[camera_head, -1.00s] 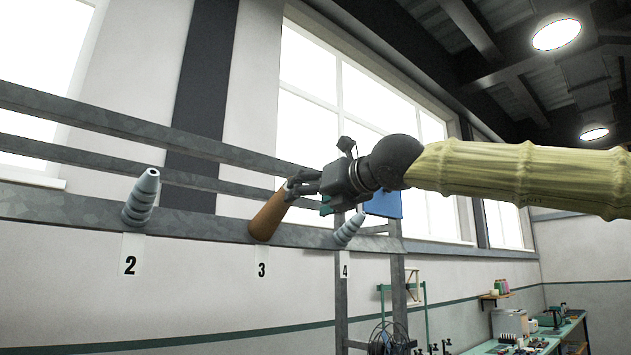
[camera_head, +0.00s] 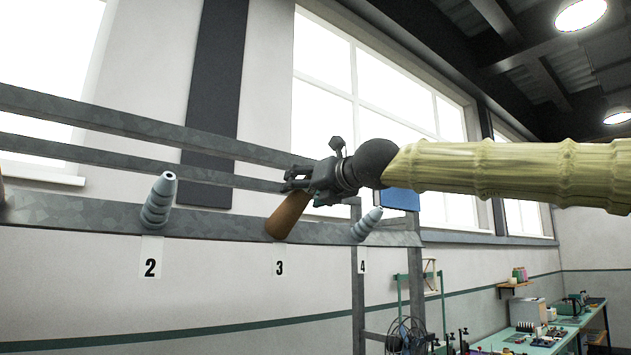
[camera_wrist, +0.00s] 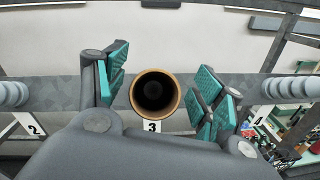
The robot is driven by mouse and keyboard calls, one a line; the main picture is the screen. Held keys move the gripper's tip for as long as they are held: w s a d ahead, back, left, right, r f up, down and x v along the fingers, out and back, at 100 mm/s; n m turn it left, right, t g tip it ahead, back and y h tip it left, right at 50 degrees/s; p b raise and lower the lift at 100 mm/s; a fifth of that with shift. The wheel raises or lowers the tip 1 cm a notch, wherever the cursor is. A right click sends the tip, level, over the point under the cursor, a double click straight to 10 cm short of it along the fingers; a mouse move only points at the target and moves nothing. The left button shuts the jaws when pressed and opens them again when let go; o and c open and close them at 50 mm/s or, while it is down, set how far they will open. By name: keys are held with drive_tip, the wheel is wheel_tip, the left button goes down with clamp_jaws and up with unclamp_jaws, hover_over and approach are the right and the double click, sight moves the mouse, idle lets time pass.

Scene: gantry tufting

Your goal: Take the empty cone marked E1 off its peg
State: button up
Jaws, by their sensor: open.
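A brown cone (camera_head: 287,214) stands tilted on the grey rail above the label 3. In the wrist view its open, dark-centred end (camera_wrist: 155,94) faces the camera and it looks hollow. My gripper (camera_head: 291,182) is at the cone's upper end. In the wrist view my gripper (camera_wrist: 158,98) is open, with teal pads on both sides of the cone and visible gaps beside it. The right pads are nearer to the cone than the left ones. No E1 mark is readable on the cone.
Ribbed grey-blue pegs without cones stand over label 2 (camera_head: 158,201) and label 4 (camera_head: 367,223). The long grey rail (camera_head: 215,225) carries them, with more rails behind. A green workbench (camera_head: 540,335) with small items is at lower right.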

drive_tip(key=shift+w+a, duration=0.35)
drive_tip(key=shift+w, duration=0.15)
drive_tip(key=shift+c, duration=0.3)
drive_tip(key=c, duration=1.2)
drive_tip(key=shift+s+d+r+p, duration=0.35)
drive_tip(key=shift+s+r+p, duration=0.05)
drive_tip(key=shift+r+p, duration=0.1)
drive_tip(key=shift+s+r, duration=0.1)
drive_tip(key=shift+s+d+r+p, duration=1.05)
drive_tip(key=shift+s+r, duration=0.15)
drive_tip(key=shift+s, duration=0.25)
drive_tip(key=shift+s+d+r+p, duration=0.9)
drive_tip(key=shift+s+d+r, duration=0.2)
drive_tip(key=shift+s+r, duration=0.25)
drive_tip(key=shift+s+d+r+p, duration=1)
drive_tip(key=shift+s+d+r, duration=0.1)
drive_tip(key=shift+s, duration=0.4)
